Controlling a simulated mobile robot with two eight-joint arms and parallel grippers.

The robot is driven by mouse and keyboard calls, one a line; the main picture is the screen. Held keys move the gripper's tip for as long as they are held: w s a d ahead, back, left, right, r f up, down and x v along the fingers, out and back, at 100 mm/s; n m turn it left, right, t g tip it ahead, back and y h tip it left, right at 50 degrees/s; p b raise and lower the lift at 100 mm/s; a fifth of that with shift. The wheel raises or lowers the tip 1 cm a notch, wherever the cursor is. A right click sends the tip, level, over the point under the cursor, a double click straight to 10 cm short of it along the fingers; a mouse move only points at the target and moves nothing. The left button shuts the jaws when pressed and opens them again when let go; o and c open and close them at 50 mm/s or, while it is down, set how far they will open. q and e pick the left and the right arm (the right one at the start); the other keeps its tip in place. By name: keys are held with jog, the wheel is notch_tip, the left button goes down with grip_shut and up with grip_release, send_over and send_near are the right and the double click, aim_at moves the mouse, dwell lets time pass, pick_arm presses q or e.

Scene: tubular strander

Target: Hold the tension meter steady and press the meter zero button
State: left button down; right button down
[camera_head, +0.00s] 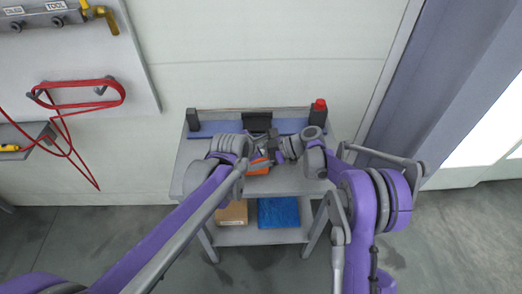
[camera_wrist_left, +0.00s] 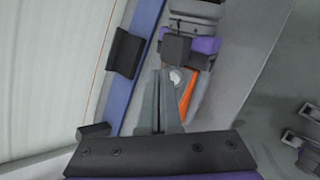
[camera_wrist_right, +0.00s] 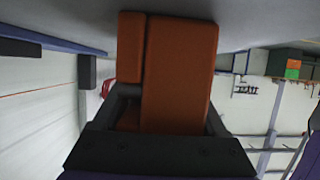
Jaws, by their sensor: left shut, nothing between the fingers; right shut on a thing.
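The tension meter is an orange block (camera_wrist_right: 180,65) that fills the middle of the right wrist view. In the head view its orange body (camera_head: 259,165) shows small over the table, partly hidden by my arms. My right gripper (camera_wrist_right: 168,108) is shut on it, a dark finger on each side. My left gripper (camera_wrist_left: 160,73) is shut and empty. In the left wrist view its fingertips are close beside a round pale button (camera_wrist_left: 175,77) by the meter's orange side (camera_wrist_left: 188,92). I cannot tell whether they touch it.
The grey table (camera_head: 300,186) has a blue strip (camera_head: 208,128) along its back, with dark blocks and a red-topped post (camera_head: 319,106). A cardboard box (camera_head: 232,213) and a blue item (camera_head: 279,212) lie on the lower shelf. A red cable (camera_head: 80,106) hangs on the left wall.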

pick_arm(q)
jog(key=shift+f, duration=0.1)
dwell(0.4)
jog(key=shift+f, duration=0.3)
jog(key=shift+f, duration=0.4)
dwell(0.5)
dwell(0.4)
jog(key=shift+r, duration=0.8)
jog(key=shift+r, duration=0.15)
jog(key=shift+r, duration=2.35)
